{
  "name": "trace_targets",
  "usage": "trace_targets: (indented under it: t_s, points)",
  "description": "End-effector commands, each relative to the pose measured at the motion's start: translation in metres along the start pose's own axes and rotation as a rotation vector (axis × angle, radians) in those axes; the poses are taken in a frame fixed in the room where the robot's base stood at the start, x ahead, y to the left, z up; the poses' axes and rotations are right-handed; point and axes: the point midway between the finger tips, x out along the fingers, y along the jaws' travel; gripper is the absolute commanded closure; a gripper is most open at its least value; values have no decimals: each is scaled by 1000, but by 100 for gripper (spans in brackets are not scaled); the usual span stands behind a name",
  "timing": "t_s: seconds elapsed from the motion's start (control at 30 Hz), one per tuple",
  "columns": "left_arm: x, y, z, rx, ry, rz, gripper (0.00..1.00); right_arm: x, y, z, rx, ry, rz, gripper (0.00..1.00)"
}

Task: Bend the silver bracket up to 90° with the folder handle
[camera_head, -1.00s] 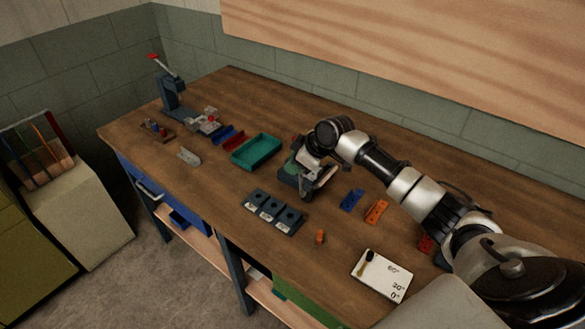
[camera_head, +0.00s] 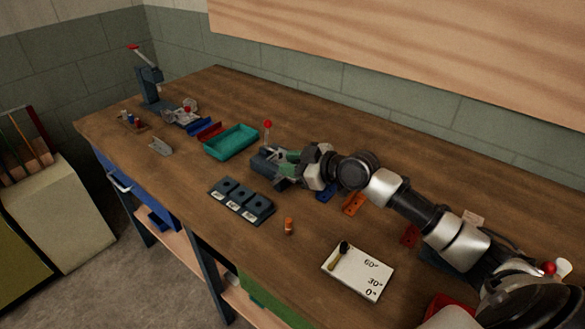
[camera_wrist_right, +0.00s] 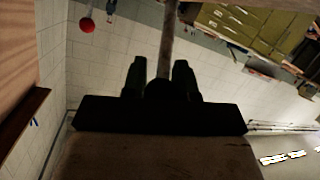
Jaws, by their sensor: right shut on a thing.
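The folder (camera_head: 265,160), a dark and green bench device, stands mid-table, partly hidden by my right gripper (camera_head: 289,165). A thin upright stem with a red ball (camera_head: 268,124) rises beside it. My right gripper reaches in low from the right and is shut on a grey rod, which runs between its fingers in the right wrist view (camera_wrist_right: 165,72); it looks like the folder handle. The red ball (camera_wrist_right: 87,25) hangs apart from the fingers there. A silver angled piece (camera_head: 161,147) lies at the table's left. No bracket is visible in the folder, and its bend angle is hidden. My left gripper is out of view.
A teal tray (camera_head: 231,142) stands left of the folder, and a dark three-part block (camera_head: 241,201) in front. An orange cylinder (camera_head: 288,226) and a white angle card (camera_head: 358,272) are nearer. A lever press (camera_head: 149,82) stands far left. The front-left tabletop is clear.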

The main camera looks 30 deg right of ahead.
Motion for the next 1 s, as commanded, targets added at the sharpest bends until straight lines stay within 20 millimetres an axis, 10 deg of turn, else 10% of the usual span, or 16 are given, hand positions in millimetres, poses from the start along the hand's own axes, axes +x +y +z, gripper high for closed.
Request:
trace_targets:
  t_s: [0.73, 0.77, 1.0]
  points:
    - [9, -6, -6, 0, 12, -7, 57, -2, -5, 11, 6, -14, -8, 100]
    - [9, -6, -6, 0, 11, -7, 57, -2, -5, 11, 6, -14, -9, 68]
    - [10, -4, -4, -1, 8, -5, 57, -2, -5, 10, 4, -10, -6, 46]
